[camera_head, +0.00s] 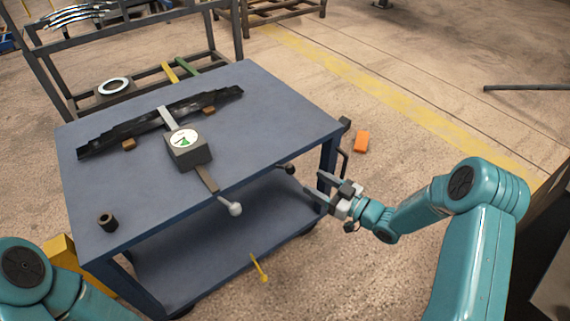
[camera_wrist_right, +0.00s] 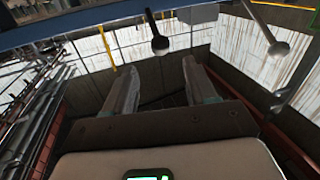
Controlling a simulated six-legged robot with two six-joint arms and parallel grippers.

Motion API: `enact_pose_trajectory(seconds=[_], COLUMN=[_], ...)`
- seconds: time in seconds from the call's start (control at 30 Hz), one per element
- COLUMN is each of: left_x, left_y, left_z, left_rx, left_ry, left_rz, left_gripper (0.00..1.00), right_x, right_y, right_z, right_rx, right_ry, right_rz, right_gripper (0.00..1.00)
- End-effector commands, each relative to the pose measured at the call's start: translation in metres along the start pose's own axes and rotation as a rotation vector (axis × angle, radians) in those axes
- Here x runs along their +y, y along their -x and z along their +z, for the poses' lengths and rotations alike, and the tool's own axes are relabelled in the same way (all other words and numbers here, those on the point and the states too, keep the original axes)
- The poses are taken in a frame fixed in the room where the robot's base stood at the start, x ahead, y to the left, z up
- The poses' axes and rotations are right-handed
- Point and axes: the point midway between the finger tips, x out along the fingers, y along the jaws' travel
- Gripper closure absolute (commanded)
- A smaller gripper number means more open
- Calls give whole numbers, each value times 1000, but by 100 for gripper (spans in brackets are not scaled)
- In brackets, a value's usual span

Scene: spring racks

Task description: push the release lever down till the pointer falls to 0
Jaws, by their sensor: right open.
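A dark grey gauge block (camera_head: 190,150) sits on the blue table, with a round white dial (camera_head: 183,139) that has a green sector. Its pointer reading is too small to tell. A flat lever with a pale ball knob (camera_head: 235,209) sticks out from the block over the table's front edge. A shorter lever with a black ball knob (camera_head: 288,169) sticks out further right; I cannot tell which is the release lever. My right gripper (camera_head: 313,181) is open and empty, just right of the black knob and apart from it. In the wrist view the black knob (camera_wrist_right: 160,46) shows beyond the fingertips, and the pale knob (camera_wrist_right: 279,48) is at right.
A black leaf spring (camera_head: 105,140) lies across the blue table (camera_head: 255,110), with a dark ring (camera_head: 107,222) at its left corner. An orange block (camera_head: 362,141) and a yellow tool (camera_head: 259,268) lie lower down. A rack (camera_head: 45,70) stands behind. Floor to the right is mostly clear.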

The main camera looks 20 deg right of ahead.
Motion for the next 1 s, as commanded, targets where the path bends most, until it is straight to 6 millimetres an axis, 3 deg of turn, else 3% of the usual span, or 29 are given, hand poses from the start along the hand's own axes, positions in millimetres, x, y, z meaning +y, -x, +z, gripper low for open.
enact_pose_trajectory(seconds=[0.2,0.4,0.6,0.9,0.97,1.0], left_x=[0,0,0,0,0,0], left_y=[1,1,1,1,1,1], left_z=[0,0,0,0,0,0], left_rx=[0,0,0,0,0,0], left_ry=[0,0,0,0,0,0], left_rz=[0,0,0,0,0,0], left_gripper=[100,100,100,100,100,100], right_x=[-1,-1,1,1,1,1], right_y=[-56,-95,-114,-117,-116,-116], right_z=[0,0,0,0,0,0], right_rx=[1,1,0,-1,0,0], right_ry=[2,1,0,-1,-1,-1], right_rz=[-6,-7,-6,-5,-5,-5], right_gripper=[44,44,44,44,60,73])
